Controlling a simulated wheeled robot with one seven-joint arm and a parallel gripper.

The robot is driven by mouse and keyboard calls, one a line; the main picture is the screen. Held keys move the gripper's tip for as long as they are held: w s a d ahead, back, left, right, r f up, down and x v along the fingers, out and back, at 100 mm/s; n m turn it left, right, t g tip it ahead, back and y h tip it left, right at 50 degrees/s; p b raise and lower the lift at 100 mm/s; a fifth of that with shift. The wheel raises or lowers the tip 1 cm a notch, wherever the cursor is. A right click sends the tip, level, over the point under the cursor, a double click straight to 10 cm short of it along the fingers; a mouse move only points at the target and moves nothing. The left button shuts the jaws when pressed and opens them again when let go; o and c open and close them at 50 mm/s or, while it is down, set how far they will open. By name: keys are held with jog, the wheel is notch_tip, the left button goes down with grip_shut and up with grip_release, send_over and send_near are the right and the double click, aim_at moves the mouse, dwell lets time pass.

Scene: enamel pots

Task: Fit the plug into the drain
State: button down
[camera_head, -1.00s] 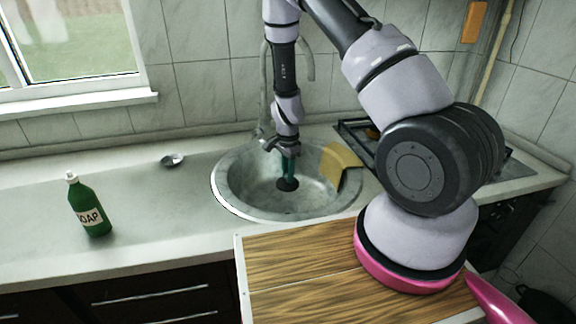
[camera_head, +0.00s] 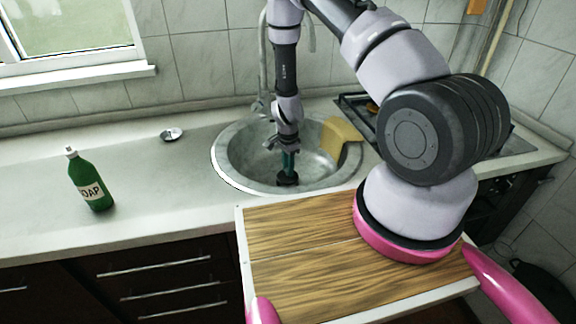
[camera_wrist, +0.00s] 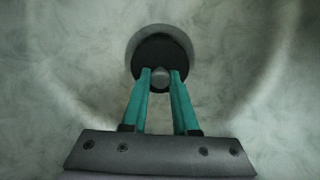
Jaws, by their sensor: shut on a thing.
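The plug is a black disc (camera_wrist: 161,52) with a small grey knob. My gripper (camera_wrist: 160,76) is shut on that knob, its teal fingers on either side. In the head view my gripper (camera_head: 288,170) points down into the round metal sink (camera_head: 240,165), with the dark plug (camera_head: 287,179) at its fingertips near the sink's floor. A pale grey drain ring (camera_wrist: 133,43) shows around the plug's far and left edges in the wrist view. The drain's opening is hidden behind the plug. I cannot tell whether the plug touches or sits in it.
A yellow cloth or sponge (camera_head: 341,138) hangs over the sink's right rim. A faucet (camera_head: 263,85) stands behind the sink. A green soap bottle (camera_head: 91,182) and a small metal dish (camera_head: 172,135) are on the left counter (camera_head: 140,185), which has free room.

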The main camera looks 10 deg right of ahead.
aim_at(288, 178)
jog(key=shift+f, duration=0.55)
dwell(0.6)
jog(key=shift+f, duration=0.35)
jog(key=shift+f, duration=0.5)
jog(key=shift+f, duration=0.6)
jog(key=shift+f, duration=0.3)
jog(key=shift+f, duration=0.25)
dwell(0.4)
